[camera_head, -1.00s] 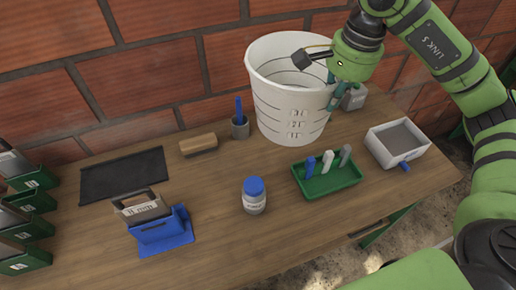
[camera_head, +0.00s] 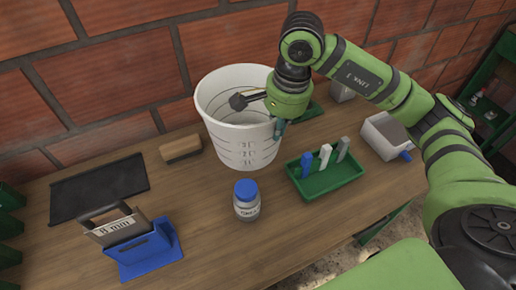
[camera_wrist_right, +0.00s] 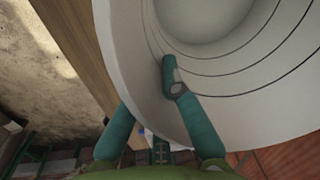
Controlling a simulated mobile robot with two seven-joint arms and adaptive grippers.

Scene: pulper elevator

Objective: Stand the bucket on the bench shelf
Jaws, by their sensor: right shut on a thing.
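The white bucket (camera_head: 238,125) is upright or nearly so at the back of the wooden bench (camera_head: 205,225). I cannot tell whether its base touches the top. My right gripper (camera_head: 278,130) is shut on the bucket's right rim. In the right wrist view one finger of the gripper (camera_wrist_right: 148,92) lies inside the bucket wall (camera_wrist_right: 235,95) and the other outside. The bucket hides part of the bench behind it. My left gripper is not in view. I cannot tell which surface is the bench shelf.
A blue-capped bottle (camera_head: 246,201) and a green tray (camera_head: 327,178) stand in front of the bucket. A wooden block (camera_head: 180,147), a black mat (camera_head: 98,190) and a blue stand (camera_head: 145,250) are left. A grey-white box (camera_head: 384,136) is right; a green rack (camera_head: 490,105) stands beyond.

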